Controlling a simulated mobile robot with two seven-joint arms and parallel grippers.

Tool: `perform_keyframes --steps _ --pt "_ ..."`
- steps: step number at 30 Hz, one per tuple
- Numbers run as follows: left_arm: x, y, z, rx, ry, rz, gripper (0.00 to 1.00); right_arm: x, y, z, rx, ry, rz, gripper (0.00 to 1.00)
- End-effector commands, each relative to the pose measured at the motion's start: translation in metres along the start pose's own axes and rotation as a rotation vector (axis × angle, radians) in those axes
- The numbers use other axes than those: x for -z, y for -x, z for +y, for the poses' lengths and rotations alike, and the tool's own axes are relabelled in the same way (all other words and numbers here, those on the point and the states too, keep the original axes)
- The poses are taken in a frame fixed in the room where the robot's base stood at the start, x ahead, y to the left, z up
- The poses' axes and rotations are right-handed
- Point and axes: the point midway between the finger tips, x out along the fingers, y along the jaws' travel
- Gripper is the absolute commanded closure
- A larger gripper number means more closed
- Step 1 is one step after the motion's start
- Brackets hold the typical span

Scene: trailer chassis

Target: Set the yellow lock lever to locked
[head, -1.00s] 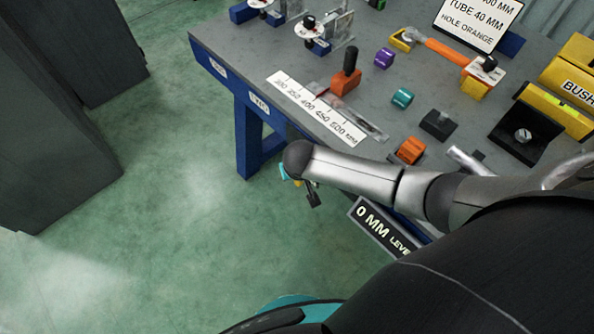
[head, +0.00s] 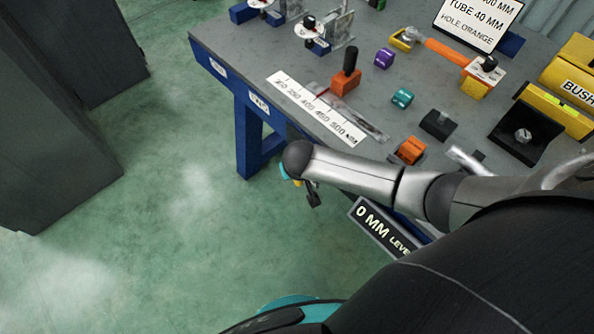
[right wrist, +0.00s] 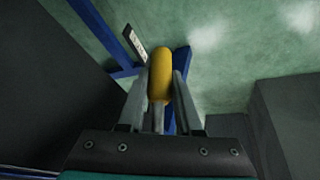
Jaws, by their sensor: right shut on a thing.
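The yellow lock lever (right wrist: 160,72) shows in the right wrist view as a rounded yellow handle. My right gripper (right wrist: 161,88) has a finger on each side of it and is shut on it. In the head view only a small yellow bit (head: 298,183) shows beside the end of my right arm, below the bench's front edge. My arm hides the rest of the lever there, so its locked or unlocked position cannot be told. My left gripper is in neither view.
The grey bench top (head: 240,55) holds a ruler strip (head: 315,108), an orange block with a black handle (head: 346,80) and several small coloured parts. A black "0 MM" sign (head: 380,226) hangs at the front.

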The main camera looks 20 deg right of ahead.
Motion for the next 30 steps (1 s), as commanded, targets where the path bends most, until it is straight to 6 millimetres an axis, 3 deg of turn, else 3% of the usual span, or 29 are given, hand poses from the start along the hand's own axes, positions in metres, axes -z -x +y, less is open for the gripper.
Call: perform_keyframes --steps 11,21,30 --pt "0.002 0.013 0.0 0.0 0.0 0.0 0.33 -0.003 0.005 0.001 -0.026 0.013 -0.065 1.0" --pt "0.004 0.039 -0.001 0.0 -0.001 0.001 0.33 -0.013 0.014 0.007 -0.119 0.071 -0.281 1.0" --pt "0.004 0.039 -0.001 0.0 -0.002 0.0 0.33 -0.019 0.021 0.012 -0.194 0.119 -0.456 1.0"
